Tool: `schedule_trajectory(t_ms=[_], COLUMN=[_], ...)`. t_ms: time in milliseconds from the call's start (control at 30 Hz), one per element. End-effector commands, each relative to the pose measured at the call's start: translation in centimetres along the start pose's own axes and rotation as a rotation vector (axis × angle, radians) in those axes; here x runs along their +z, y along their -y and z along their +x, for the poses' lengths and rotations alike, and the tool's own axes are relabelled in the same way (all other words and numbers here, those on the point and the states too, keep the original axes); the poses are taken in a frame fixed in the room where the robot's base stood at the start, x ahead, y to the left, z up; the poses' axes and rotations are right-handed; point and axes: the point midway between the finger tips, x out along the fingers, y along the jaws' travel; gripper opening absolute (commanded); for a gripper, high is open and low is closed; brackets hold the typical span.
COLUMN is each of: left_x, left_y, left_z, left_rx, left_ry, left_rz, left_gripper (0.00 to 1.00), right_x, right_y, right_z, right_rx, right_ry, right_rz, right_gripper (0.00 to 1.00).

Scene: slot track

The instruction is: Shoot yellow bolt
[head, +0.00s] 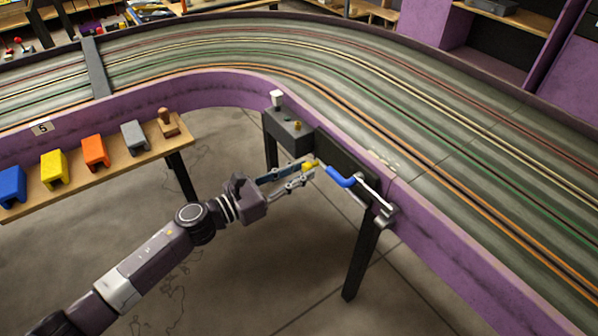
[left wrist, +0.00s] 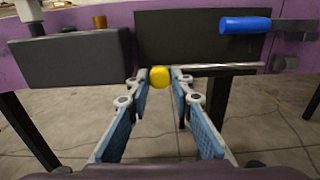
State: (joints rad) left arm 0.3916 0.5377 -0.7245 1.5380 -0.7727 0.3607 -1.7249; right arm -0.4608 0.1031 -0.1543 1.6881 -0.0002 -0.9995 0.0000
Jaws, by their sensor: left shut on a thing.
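The yellow bolt shows as a rounded yellow knob (head: 308,165) in the head view, at the left end of the launcher on the purple track wall. It also shows in the left wrist view (left wrist: 160,77), between the fingertips. My left gripper (head: 303,172) is shut on this knob, with one blue-padded finger on each side. A metal rod (left wrist: 220,66) runs to the right of the knob in front of a black panel (left wrist: 180,38). The rest of the bolt is hard to make out. My right gripper is not in view.
A blue handle (head: 341,178) sticks out right of the knob. A dark grey box (head: 288,133) with a white knob stands to the left. A shelf (head: 70,189) with several coloured blocks is further left. Below the launcher are dark legs (head: 362,255) and open floor.

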Motion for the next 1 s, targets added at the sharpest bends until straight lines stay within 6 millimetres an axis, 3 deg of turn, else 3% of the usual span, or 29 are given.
schedule_trajectory(t_ms=[233,533,867,900,1000], left_x=[0.0,0.0,-0.2,-0.2,-0.2], left_y=[0.5,5.6,6.2,6.2,6.2], left_z=[0.0,0.0,0.0,0.0,0.0], left_rx=[-0.001,-0.003,-0.006,-0.006,-0.007], left_ry=[-0.001,-0.001,-0.002,-0.002,-0.002], left_rz=[-0.001,-0.003,-0.003,-0.003,-0.003], left_gripper=[0.0,0.0,0.0,0.24,0.35], right_x=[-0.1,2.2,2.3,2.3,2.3], right_y=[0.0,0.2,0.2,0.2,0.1], right_z=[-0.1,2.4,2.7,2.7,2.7], right_rx=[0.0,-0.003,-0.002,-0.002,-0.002], right_ry=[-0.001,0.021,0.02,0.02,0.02], right_rz=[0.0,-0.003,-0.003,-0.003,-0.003], right_gripper=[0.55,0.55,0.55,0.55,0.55])
